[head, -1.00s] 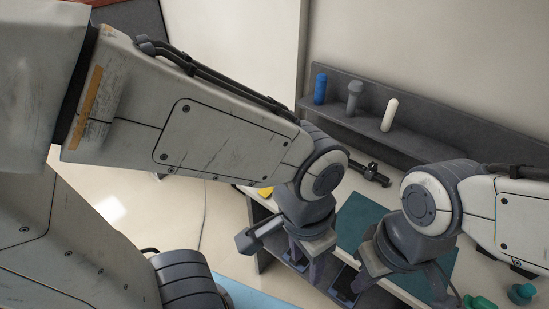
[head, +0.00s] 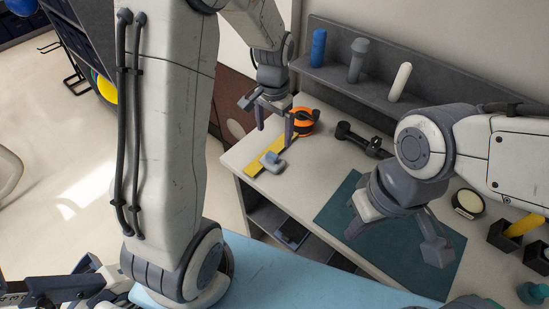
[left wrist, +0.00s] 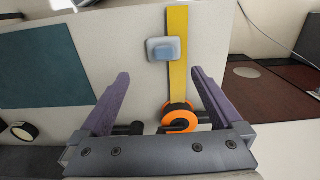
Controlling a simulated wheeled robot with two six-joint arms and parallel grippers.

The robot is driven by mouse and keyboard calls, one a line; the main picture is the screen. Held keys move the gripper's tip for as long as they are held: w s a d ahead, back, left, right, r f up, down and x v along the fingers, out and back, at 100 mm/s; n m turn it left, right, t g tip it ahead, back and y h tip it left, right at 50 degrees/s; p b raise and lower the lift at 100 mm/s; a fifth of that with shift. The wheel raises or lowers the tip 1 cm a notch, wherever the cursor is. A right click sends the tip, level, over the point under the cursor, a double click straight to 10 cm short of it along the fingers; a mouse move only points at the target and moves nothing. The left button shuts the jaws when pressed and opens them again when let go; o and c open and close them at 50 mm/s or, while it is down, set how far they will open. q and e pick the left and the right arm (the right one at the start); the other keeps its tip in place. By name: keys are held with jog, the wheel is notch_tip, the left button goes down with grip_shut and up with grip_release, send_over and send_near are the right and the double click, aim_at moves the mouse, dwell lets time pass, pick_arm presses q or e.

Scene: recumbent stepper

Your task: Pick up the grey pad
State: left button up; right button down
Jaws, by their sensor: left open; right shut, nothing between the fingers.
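A small grey pad (head: 268,158) with a blue top lies on the yellow strip near the table's left end. It also shows in the left wrist view (left wrist: 151,49), beyond the fingertips. My left gripper (head: 273,127) is open, pointing down over the left end of the table, with its fingers empty. In the left wrist view, my left gripper (left wrist: 160,74) has its two purple fingers spread apart, with the pad ahead between their lines. My right gripper (head: 356,228) is shut and empty above the teal mat.
An orange tape-like roll (head: 303,121) sits at the strip's far end. A black dumbbell-shaped tool (head: 362,140), a teal mat (head: 335,203) and a round black case (head: 468,203) lie farther right. A shelf (head: 430,108) with several pegs runs along the back.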

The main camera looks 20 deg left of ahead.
pick_arm(q)
send_over(272, 154)
notch_tip(272, 154, down, 6)
jog(key=shift+a+r+p, duration=0.1)
jog(key=shift+p, duration=0.2)
notch_tip(272, 154, down, 5)
jog(key=shift+s+r+p, duration=0.1)
jog(key=shift+p, duration=0.65)
jog(key=shift+f, duration=0.3)
jog(key=shift+c, duration=0.3)
jog(key=c, duration=1)
